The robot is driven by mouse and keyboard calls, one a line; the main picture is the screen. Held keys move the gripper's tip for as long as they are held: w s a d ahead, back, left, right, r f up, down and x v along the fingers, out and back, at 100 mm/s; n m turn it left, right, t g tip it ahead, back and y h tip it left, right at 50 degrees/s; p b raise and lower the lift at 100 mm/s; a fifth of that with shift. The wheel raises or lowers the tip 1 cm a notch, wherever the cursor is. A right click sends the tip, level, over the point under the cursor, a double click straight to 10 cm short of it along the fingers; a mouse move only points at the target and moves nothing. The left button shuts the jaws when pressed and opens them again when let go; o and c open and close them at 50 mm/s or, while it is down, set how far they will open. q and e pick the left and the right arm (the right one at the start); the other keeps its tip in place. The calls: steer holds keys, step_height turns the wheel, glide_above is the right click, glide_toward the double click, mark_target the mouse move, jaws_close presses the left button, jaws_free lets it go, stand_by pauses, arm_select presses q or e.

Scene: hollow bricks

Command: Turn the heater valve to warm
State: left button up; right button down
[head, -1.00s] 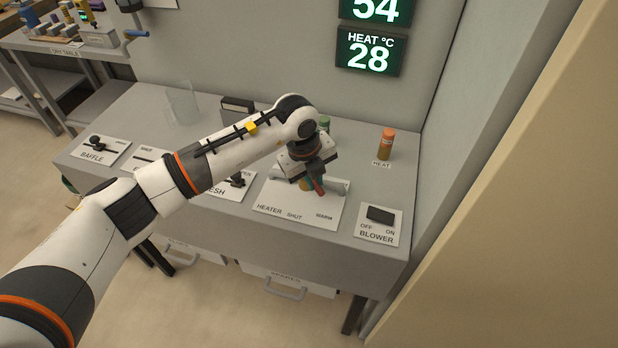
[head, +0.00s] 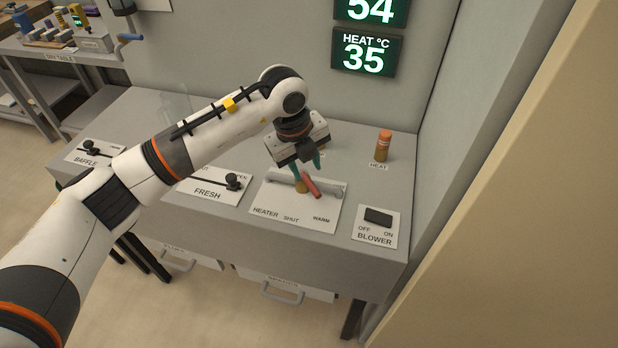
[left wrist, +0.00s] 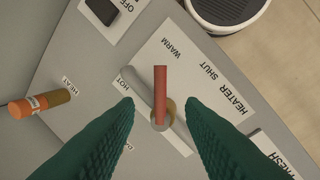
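The heater valve has a red lever handle (head: 311,186) on a brass hub (head: 300,188), over a grey pipe on the HEATER plate (head: 290,213). In the left wrist view the red handle (left wrist: 160,90) lies at an angle to the grey pipe (left wrist: 133,78), its tip on the side of the WARM label (left wrist: 172,49). My left gripper (head: 308,171) is just above and behind the valve. In the left wrist view its green fingers are apart, one on each side of the handle, with gaps and nothing gripped. My right gripper is not in view.
The BLOWER switch (head: 378,216) is to the right and the FRESH slider (head: 231,183) to the left. The wall display (head: 366,52) reads HEAT 35. A side wall bounds the right.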

arm_select(q)
step_height(320, 180, up, 6)
steer(key=a, duration=0.1)
steer(key=shift+s+b, duration=0.3)
steer(key=shift+b, duration=0.15)
